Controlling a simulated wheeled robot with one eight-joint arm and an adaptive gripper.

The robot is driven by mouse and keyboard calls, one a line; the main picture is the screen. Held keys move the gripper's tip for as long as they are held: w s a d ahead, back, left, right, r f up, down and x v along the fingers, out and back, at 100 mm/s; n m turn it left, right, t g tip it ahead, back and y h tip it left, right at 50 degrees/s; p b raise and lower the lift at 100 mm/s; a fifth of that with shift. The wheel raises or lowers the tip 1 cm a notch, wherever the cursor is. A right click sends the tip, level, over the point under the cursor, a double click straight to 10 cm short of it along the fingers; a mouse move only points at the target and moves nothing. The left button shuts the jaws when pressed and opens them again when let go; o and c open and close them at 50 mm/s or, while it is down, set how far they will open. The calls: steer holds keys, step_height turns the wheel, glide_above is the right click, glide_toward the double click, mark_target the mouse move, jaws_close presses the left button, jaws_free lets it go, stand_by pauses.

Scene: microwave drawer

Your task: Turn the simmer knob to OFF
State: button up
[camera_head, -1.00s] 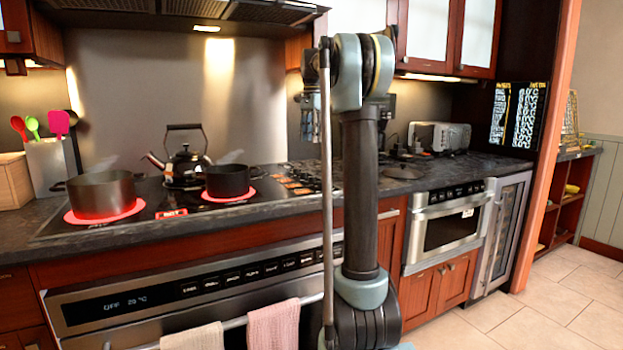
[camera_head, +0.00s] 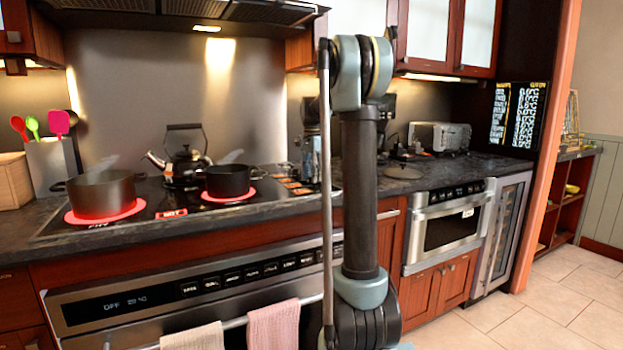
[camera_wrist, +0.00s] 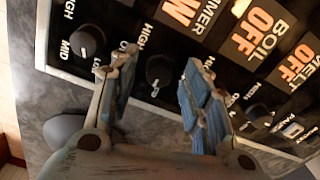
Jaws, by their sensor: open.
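In the wrist view the dark control panel fills the upper part, with black round knobs and lit orange displays. A SIMMER label (camera_wrist: 208,14) shows beside a partly cut-off lit display ending in W. My gripper (camera_wrist: 160,74) is open. A black knob (camera_wrist: 160,70) appears between its fingertips; contact and depth cannot be told. Which knob belongs to the SIMMER label is not certain. Another knob (camera_wrist: 87,40) lies to the left, and one (camera_wrist: 258,115) to the right. In the head view my gripper (camera_head: 311,155) is over the right end of the cooktop, partly hidden by my arm.
A pot (camera_head: 102,193) and a black pan (camera_head: 229,180) stand on glowing red burners. A kettle (camera_head: 184,165) stands behind them. Towels (camera_head: 274,326) hang on the oven handle. A toaster (camera_head: 440,136) stands on the right counter.

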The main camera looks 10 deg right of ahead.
steer(key=shift+f, duration=0.3)
jaws_close()
